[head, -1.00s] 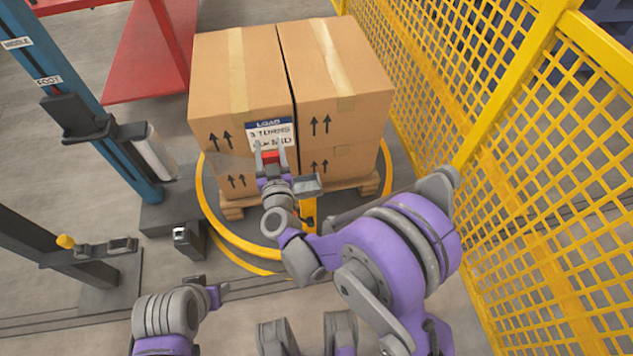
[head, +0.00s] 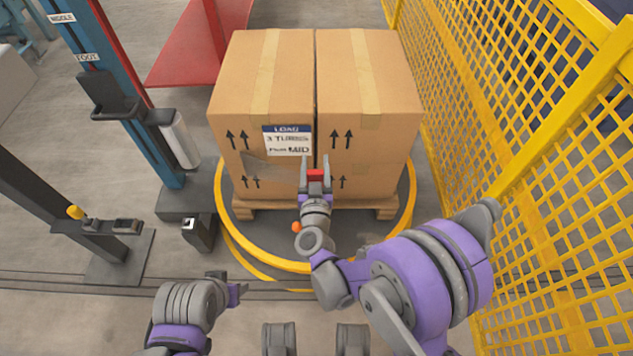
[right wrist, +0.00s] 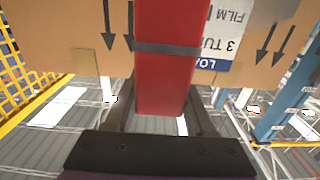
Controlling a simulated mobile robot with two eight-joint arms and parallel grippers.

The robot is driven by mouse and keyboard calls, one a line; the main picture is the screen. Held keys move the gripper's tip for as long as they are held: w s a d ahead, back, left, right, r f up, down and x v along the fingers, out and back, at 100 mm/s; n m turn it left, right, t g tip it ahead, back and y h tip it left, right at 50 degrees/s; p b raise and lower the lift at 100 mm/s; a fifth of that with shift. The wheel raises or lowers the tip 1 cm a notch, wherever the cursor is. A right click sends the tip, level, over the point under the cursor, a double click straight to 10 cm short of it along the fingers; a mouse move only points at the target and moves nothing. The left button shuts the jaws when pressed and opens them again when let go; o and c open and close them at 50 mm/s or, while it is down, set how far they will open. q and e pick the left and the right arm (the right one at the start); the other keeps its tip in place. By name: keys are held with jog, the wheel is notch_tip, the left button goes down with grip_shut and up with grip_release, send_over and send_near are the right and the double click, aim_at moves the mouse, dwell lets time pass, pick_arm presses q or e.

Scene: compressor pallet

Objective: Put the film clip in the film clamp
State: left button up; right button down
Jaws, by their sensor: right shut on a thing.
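The red film clip (head: 316,174) is held upright between the fingers of my right gripper (head: 316,180), in front of the cartons near the gap between them. In the right wrist view the red clip (right wrist: 165,75) fills the space between the fingers, with a grey band across it. My left gripper (head: 238,290) is low in the head view, away from the clip; its fingers are too small and turned to read. I cannot pick out the film clamp for certain; a small dark device (head: 197,232) stands beside the turntable.
Two brown cartons (head: 262,85) with a load label (head: 287,141) stand on a wooden pallet (head: 248,209) on the yellow-ringed turntable (head: 413,190). A blue mast (head: 125,95) with a film roll (head: 180,140) stands left. Yellow mesh fencing (head: 510,130) closes the right side.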

aim_at(315, 177)
notch_tip(315, 177, down, 5)
jog(key=shift+f+b, duration=0.1)
jog(key=shift+b, duration=0.65)
jog(key=shift+f, duration=0.2)
jog(key=shift+c, duration=1.3)
grip_release()
jog(key=shift+r, duration=0.1)
jog(key=shift+r, duration=0.1)
